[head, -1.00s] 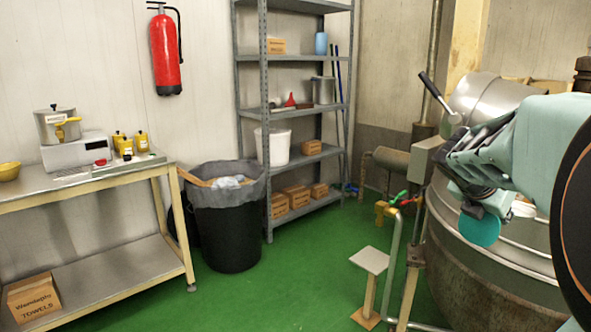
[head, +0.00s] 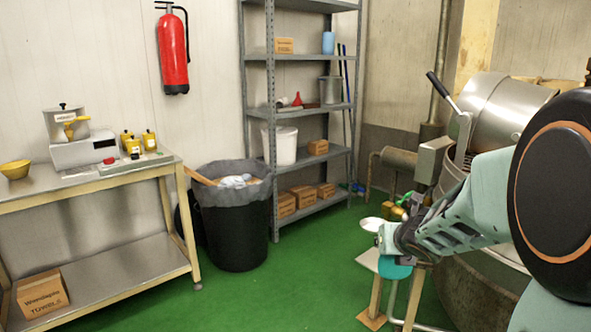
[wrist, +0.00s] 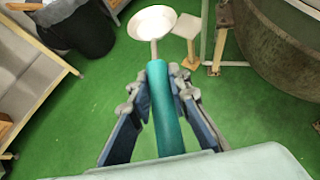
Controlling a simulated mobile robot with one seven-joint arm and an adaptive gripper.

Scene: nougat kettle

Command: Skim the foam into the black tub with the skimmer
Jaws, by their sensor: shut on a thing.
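My gripper (head: 393,240) is shut on the teal handle of the skimmer (head: 372,224). In the wrist view the skimmer (wrist: 152,22) points away from my gripper (wrist: 163,85), its pale round head at the far end of the handle. The head looks empty, though its detail is faint. The skimmer is in the air left of the kettle (head: 458,295). A black tub (head: 232,235) with a grey liner stands on the floor left of my gripper, holding pale, crumpled stuff. It shows partly in the wrist view (wrist: 82,35). The kettle's inside and any foam are hidden.
A small stand (head: 375,290) is below the skimmer, beside the kettle's pipes. A metal shelf (head: 310,110) stands behind the tub, and a steel table (head: 110,165) is at the left. Green floor (head: 290,290) between tub and stand is clear.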

